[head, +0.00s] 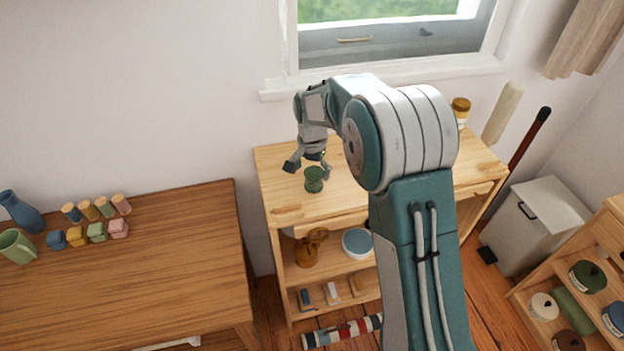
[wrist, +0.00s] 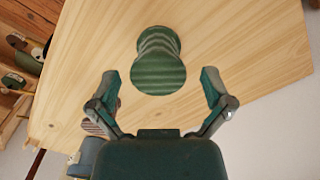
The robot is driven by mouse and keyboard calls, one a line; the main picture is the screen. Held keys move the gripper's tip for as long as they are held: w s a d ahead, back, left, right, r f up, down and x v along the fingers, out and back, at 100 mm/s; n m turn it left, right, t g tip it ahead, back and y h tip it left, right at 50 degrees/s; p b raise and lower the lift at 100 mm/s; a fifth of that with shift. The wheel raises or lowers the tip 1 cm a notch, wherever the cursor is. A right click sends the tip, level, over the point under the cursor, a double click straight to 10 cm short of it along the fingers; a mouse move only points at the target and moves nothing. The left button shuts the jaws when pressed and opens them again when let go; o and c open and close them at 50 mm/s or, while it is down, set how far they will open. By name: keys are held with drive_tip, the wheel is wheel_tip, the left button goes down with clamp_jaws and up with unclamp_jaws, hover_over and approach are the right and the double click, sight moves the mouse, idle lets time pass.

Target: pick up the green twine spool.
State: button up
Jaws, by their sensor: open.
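The green twine spool (head: 314,179) stands upright on the light wooden top of the shelf unit (head: 283,205), near its left part. In the wrist view the spool (wrist: 160,62) is a ridged green body with wider ends, at the upper middle. My gripper (head: 308,168) is just beside and above the spool in the head view. In the wrist view my gripper (wrist: 161,88) is open, with one finger on each side. The spool lies between and slightly beyond the fingertips, and neither finger appears to touch it.
A jar (head: 461,110) stands at the back right of the same top, partly behind my arm. The window sill (head: 400,80) and wall are close behind. The wooden table (head: 150,270) at left holds small blocks, a vase and a mug.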

sight(313, 172)
drive_tip(key=f, duration=0.3)
drive_tip(key=shift+w+d+f, duration=0.15)
drive_tip(key=shift+w+d, duration=0.1)
drive_tip(key=shift+d, duration=0.05)
drive_tip(key=shift+a, duration=0.1)
drive_tip(key=c, duration=1.1)
